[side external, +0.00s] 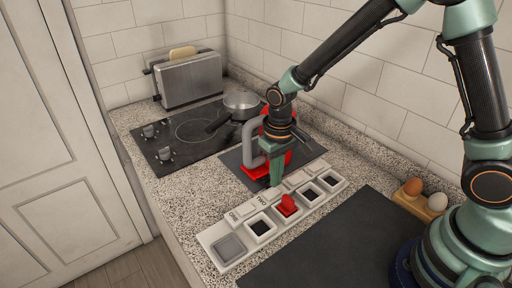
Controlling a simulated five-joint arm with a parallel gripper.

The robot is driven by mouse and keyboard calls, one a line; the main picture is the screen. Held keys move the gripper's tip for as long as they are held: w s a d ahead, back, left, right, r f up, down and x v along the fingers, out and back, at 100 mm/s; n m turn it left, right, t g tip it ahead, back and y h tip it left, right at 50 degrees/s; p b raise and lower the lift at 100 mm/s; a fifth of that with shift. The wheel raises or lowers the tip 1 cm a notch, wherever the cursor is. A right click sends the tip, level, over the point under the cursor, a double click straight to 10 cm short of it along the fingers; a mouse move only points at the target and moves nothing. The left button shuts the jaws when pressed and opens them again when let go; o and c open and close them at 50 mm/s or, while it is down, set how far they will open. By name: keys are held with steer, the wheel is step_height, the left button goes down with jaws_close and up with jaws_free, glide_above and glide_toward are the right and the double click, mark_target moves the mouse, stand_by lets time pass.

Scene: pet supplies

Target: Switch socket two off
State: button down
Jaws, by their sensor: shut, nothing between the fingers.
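A pale switch strip (226,262) lies on the counter with a row of square openings. The label ONE is printed near its left end and TWO further right. A grey square (229,247) sits at the left end. A red switch (288,204) sits in the middle square, slightly raised, and I cannot tell which way it is tipped. The squares beside it look black. My gripper (275,183) points down just behind the red switch, near the TWO label. It is shut and empty, and I cannot tell whether it touches the strip.
A red object with a grey handle (250,145) stands on a dark mat behind my gripper, partly hidden. A black hob with a pan (242,103) and a toaster (190,80) are further back. An egg holder (420,207) stands right. A dark board (330,250) lies in front.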

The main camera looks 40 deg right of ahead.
steer(key=shift+f, duration=1.1)
stand_by(0.7)
steer(key=shift+r, duration=3.5)
steer(key=shift+r, duration=0.1)
step_height(320, 180, up, 10)
steer(key=t, duration=0.3)
glide_above(276, 190)
steer(key=s+d, duration=0.3)
steer(key=d, duration=0.2)
steer(key=s+d+r+t, duration=0.2)
steer(key=s+d+r, duration=0.2)
steer(key=s, duration=0.2)
steer(key=shift+d+r+t, duration=0.3)
steer(key=shift+d+r, duration=0.05)
